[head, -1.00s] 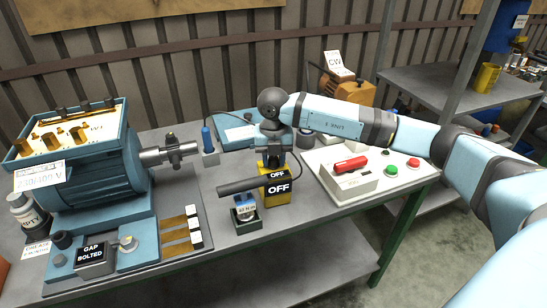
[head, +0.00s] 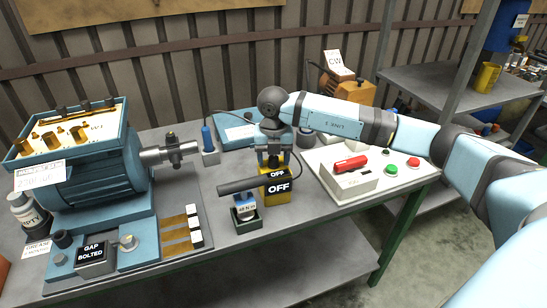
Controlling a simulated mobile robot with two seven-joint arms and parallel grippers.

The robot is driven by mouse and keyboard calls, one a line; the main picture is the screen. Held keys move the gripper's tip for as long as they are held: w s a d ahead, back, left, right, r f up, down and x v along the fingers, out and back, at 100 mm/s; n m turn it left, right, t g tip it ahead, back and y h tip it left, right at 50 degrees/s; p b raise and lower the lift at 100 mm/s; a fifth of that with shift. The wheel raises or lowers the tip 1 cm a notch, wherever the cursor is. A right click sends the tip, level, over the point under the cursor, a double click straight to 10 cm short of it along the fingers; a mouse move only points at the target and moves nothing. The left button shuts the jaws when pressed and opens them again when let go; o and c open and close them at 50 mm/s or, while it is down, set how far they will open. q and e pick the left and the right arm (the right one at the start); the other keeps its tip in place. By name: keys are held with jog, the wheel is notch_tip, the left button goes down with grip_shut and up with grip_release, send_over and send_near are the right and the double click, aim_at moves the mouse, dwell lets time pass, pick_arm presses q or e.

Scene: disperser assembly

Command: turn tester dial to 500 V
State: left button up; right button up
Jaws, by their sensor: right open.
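The yellow tester (head: 280,197) stands near the front of the bench, with two black labels reading OFF. Its dial cannot be made out, as my right gripper hides the top. My right gripper (head: 273,164) points down just above the tester's top, open, with its fingers apart. I cannot tell whether the fingers touch the dial. My left gripper is not in view.
A black-handled tool (head: 246,185) lies left of the tester, above a small green box (head: 246,216). A blue motor (head: 90,165) fills the left of the bench. A white switch panel (head: 352,178) with red and green buttons stands to the right.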

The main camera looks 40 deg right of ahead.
aim_at(274, 157)
notch_tip(274, 157, up, 14)
dwell(0.4)
jog(key=shift+f, duration=0.15)
